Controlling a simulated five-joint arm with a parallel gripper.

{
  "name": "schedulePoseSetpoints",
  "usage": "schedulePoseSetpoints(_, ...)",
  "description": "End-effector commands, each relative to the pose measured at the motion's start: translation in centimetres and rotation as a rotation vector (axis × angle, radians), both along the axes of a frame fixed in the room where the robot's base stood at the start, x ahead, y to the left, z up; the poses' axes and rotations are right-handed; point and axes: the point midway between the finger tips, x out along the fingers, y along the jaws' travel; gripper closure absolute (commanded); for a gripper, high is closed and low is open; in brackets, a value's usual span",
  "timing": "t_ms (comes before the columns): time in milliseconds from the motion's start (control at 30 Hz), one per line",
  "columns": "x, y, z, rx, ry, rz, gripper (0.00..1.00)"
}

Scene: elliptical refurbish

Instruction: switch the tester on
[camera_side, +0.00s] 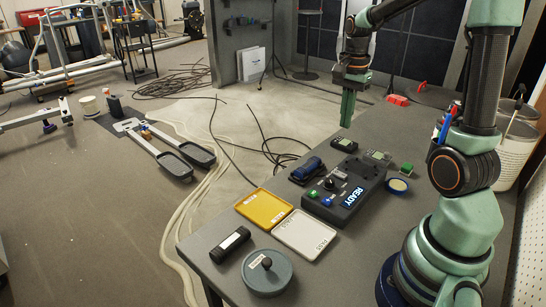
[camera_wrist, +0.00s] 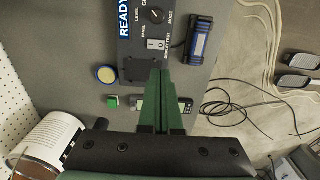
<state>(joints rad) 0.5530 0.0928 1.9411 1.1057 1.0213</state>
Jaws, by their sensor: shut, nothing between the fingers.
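The tester is a dark box (camera_side: 325,207) on the grey table, with a blue-and-white READY panel (camera_side: 353,197). In the wrist view the tester (camera_wrist: 130,72) is at the top, cut off by the picture edge. My gripper (camera_side: 347,122) is shut and empty, pointing down, raised beyond the tester in the side view. In the wrist view my gripper (camera_wrist: 161,73) overlaps the tester's lower edge, just below the switch in the picture.
A blue-and-black device (camera_side: 307,171) lies beside the tester. A yellow tray (camera_side: 263,208), a white tray (camera_side: 305,234), a round grey tin (camera_side: 266,275) and a black cylinder (camera_side: 230,244) lie nearer the front.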

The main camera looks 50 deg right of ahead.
Motion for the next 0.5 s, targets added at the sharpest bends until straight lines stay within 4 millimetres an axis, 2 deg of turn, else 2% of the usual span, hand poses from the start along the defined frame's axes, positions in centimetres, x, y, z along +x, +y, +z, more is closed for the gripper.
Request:
schedulePoseSetpoints(267,0.0,0.0,-0.7,0.000,0.000,0.003,1.00)
schedulePoseSetpoints(500,-0.1,0.1,-4.7,0.003,0.004,0.003,1.00)
